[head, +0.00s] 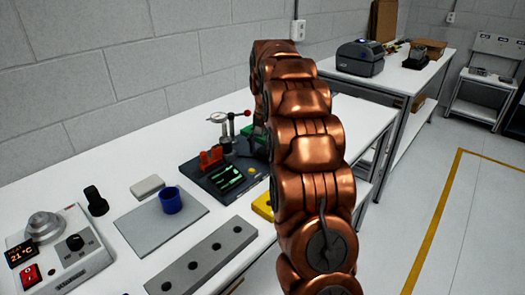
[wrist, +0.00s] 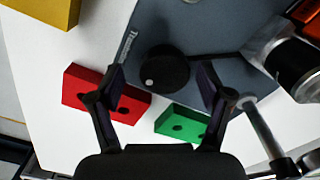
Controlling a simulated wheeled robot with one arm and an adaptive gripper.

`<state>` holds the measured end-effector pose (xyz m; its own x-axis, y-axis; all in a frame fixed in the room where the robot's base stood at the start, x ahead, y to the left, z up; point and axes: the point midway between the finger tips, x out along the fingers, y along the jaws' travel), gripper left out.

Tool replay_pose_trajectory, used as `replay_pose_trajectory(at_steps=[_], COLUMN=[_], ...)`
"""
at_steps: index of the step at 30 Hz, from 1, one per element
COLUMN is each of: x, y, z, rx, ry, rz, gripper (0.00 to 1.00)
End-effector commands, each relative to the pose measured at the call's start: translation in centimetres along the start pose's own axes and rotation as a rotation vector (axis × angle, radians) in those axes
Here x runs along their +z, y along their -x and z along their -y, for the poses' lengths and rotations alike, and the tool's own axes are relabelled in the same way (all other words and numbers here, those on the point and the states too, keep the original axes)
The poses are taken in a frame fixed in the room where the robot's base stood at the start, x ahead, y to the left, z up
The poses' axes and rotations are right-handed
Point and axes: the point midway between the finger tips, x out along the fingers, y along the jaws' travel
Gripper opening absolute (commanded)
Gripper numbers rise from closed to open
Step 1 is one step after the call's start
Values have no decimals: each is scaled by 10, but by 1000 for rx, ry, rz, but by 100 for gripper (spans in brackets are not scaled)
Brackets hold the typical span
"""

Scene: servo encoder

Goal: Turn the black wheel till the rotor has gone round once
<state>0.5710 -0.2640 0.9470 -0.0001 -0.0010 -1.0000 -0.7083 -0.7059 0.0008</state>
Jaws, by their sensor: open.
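In the wrist view the black wheel (wrist: 165,68) sits on a dark grey-blue plate (wrist: 222,30). A small white dot shows on the wheel's lower left. My gripper (wrist: 160,82) is open, with one fingertip left of the wheel and one right of it. The fingers look apart from the wheel; their height over it is unclear. A silver and black cylindrical part (wrist: 285,50) lies at the upper right; I cannot tell whether it is the rotor. In the head view my arm hides the wheel and my gripper.
In the wrist view a red block (wrist: 80,88), a green block (wrist: 178,122) and a yellow block (wrist: 45,8) lie near the plate. The head view shows a dark fixture board (head: 205,178), a blue cup (head: 171,202), and a grey holed bar (head: 200,262) on the white bench.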

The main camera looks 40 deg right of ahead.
Motion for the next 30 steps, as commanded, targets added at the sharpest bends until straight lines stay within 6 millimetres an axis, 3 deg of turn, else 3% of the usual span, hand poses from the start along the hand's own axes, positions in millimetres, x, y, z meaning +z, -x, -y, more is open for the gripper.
replay_pose_trajectory(at_steps=[5,21,30], x=[0,2,3], y=[8,68,75], z=[2,-3,-3], rx=[-2,-1,0], ry=[3,0,0], rz=[-3,-3,-2], gripper=[78,78,78])
